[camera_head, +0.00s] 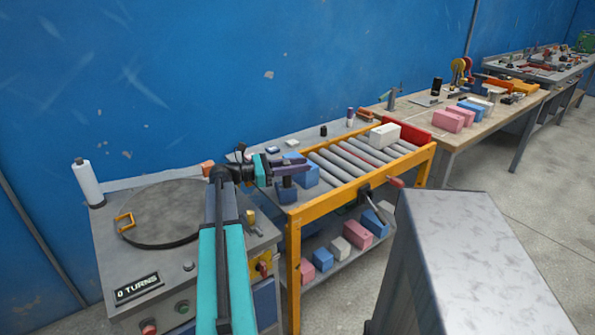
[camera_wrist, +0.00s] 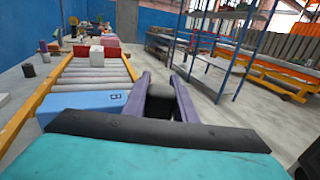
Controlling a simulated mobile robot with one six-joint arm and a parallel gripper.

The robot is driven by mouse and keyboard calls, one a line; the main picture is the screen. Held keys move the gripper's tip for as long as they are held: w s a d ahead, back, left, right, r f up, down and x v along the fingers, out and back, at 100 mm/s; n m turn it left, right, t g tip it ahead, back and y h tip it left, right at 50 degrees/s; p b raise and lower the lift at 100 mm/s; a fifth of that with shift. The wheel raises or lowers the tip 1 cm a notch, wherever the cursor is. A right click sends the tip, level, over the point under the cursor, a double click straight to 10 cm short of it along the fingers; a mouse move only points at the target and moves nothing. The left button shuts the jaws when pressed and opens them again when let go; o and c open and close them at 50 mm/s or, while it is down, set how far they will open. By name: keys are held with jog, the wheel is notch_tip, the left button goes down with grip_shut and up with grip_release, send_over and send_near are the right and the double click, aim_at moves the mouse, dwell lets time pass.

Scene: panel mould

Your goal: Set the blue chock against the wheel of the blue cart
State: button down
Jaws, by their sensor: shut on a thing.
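My gripper (camera_head: 290,168) is over the near-left end of the roller table in the head view. A blue box (camera_head: 306,177) is beside the fingers in the head view; a blue box with a small dark mark also shows in the wrist view (camera_wrist: 85,101). I cannot make out a blue cart or its wheel in either view.
The yellow-framed roller table (camera_head: 292,228) carries a white box (camera_head: 384,136); pink, white and blue boxes lie on its lower shelf. A turntable bench (camera_head: 110,240) stands at left. Blue shelving (camera_wrist: 262,45) rises at right in the wrist view, with bare floor (camera_wrist: 222,108) before it.

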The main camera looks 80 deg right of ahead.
notch_tip(320, 180, up, 9)
dwell(0.5)
dwell(0.8)
